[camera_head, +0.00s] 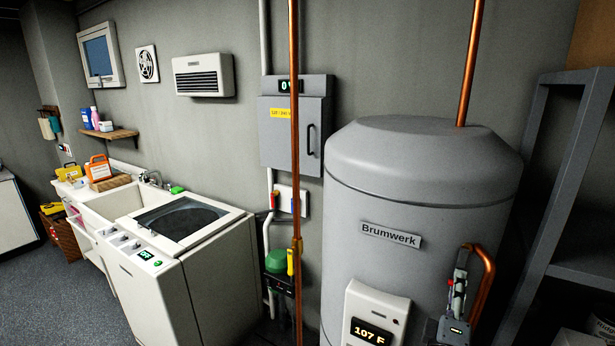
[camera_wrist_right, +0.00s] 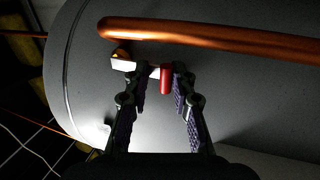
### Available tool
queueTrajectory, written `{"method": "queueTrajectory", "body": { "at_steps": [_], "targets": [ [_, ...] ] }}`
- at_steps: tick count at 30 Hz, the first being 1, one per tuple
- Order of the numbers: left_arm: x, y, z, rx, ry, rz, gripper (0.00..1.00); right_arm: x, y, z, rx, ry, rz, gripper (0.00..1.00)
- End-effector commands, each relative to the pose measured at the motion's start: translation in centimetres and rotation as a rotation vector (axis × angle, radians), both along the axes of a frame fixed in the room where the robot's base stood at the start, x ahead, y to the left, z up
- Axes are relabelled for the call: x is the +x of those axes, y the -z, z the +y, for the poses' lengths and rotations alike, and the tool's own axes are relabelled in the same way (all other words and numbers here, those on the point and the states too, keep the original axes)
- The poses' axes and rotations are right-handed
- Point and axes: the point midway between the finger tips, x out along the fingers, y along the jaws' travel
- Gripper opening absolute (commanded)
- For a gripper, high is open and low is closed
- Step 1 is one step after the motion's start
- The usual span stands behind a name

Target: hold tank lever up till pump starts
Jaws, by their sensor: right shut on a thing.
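The tank (camera_head: 365,205) is a large grey cylinder marked "Brumwerk", with a white panel reading 107 F (camera_head: 371,332) low on its front. My right gripper (camera_head: 457,290) is at the tank's right side, by the bent copper pipe. In the right wrist view its two fingers (camera_wrist_right: 161,74) are shut on a small red-ended lever (camera_wrist_right: 165,80), beside a pale fitting (camera_wrist_right: 123,63) under the copper pipe (camera_wrist_right: 210,34). I cannot tell the lever's exact angle. A green-topped unit (camera_head: 276,261), perhaps the pump, stands left of the tank. My left gripper is not in view.
A vertical copper pipe (camera_head: 295,150) runs in front of a grey wall cabinet (camera_head: 280,150). A dark metal shelf (camera_head: 575,150) stands close on the right. A white washer (camera_head: 190,270) and sink counter are at the left, with open floor (camera_head: 60,290) before them.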

Motion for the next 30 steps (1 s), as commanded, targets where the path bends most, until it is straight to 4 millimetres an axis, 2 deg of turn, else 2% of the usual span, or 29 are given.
{"method": "queueTrajectory", "body": {
  "at_steps": [1,7,30],
  "targets": [
    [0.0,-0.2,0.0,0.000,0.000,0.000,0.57,-0.2,-1.2,0.2,-0.007,-0.004,-0.019,0.00],
    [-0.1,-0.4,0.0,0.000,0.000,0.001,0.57,-1.0,-2.0,0.6,-0.007,-0.003,-0.020,0.00],
    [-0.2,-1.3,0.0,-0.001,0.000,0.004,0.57,-2.6,-3.2,1.4,-0.003,0.001,-0.005,0.00]
  ]
}}
